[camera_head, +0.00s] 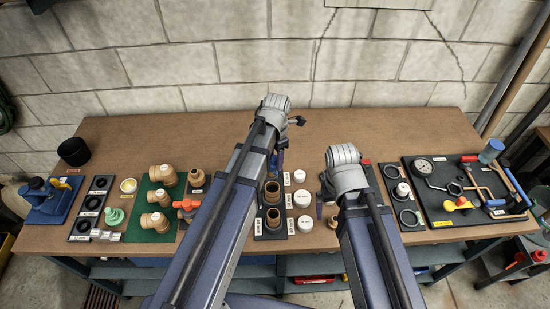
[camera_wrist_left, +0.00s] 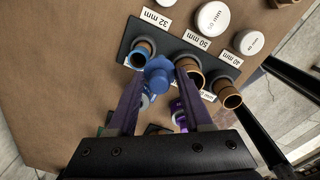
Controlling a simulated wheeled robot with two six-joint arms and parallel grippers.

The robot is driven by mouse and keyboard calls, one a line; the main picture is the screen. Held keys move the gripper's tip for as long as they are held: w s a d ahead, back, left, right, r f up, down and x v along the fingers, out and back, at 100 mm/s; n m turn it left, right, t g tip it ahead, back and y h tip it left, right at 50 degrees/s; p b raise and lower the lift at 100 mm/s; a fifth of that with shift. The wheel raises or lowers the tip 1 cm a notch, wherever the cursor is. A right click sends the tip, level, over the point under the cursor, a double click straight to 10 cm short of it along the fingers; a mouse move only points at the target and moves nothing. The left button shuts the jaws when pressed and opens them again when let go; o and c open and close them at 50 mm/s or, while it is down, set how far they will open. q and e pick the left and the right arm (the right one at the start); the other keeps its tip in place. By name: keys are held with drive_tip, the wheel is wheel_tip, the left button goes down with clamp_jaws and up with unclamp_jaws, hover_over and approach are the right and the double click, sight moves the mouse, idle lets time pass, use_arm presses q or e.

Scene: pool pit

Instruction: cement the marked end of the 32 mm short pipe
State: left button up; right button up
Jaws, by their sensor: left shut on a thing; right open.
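In the left wrist view the 32 mm short pipe (camera_wrist_left: 145,49) stands in a black holder (camera_wrist_left: 170,47), beside the label "32 mm" (camera_wrist_left: 157,20). Blue shows at its lower edge; I cannot tell whether this is the end mark. My left gripper (camera_wrist_left: 158,85) has its fingers on either side of a blue round-topped thing (camera_wrist_left: 158,70), perhaps the cement applicator, just beside the pipe. Whether it touches the pipe is unclear. In the head view my left arm hides most of this gripper. My right gripper (camera_head: 321,205) is open, partly hidden by its arm.
Two larger brown pipes (camera_wrist_left: 188,68) (camera_wrist_left: 229,93) stand in the same holder. White caps (camera_head: 303,198) lie beside it. A purple-marked container (camera_wrist_left: 178,115) is partly behind a finger. A green mat with fittings (camera_head: 155,200) lies left; a black tool board (camera_head: 460,190) lies right. The table's back is clear.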

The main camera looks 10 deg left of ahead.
use_arm(q)
drive_tip(key=shift+r+p, duration=3.05)
drive_tip(key=shift+r, duration=0.3)
drive_tip(key=shift+f, duration=0.1)
